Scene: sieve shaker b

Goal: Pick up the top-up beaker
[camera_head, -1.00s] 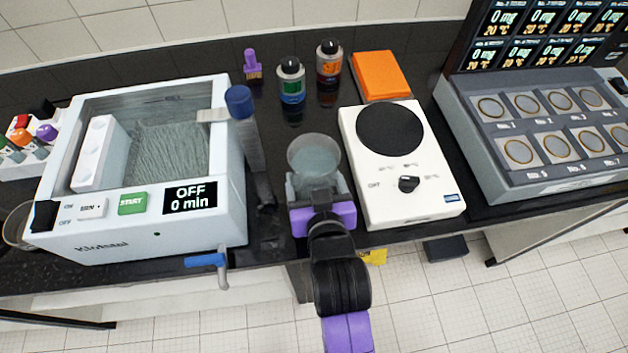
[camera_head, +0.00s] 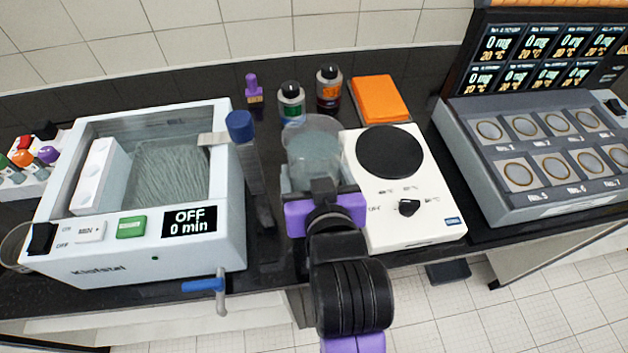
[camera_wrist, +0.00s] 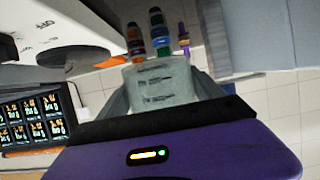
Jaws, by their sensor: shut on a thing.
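The top-up beaker (camera_head: 313,146) is a clear glass with greyish liquid, between the white bath and the hotplate in the head view. My gripper (camera_head: 310,182) is shut on it, with a grey finger on each side. The beaker looks larger than before and upright, apparently held above the black counter. In the wrist view the beaker (camera_wrist: 160,82) sits between the fingers of my gripper (camera_wrist: 163,95), with dark markings on its wall. My purple gripper body hides its lower part in the head view.
The hotplate (camera_head: 440,215) stands close right. Two bottles (camera_head: 291,103) (camera_head: 329,90) and an orange block (camera_head: 380,98) stand behind. The heating block (camera_head: 500,205) is far right.

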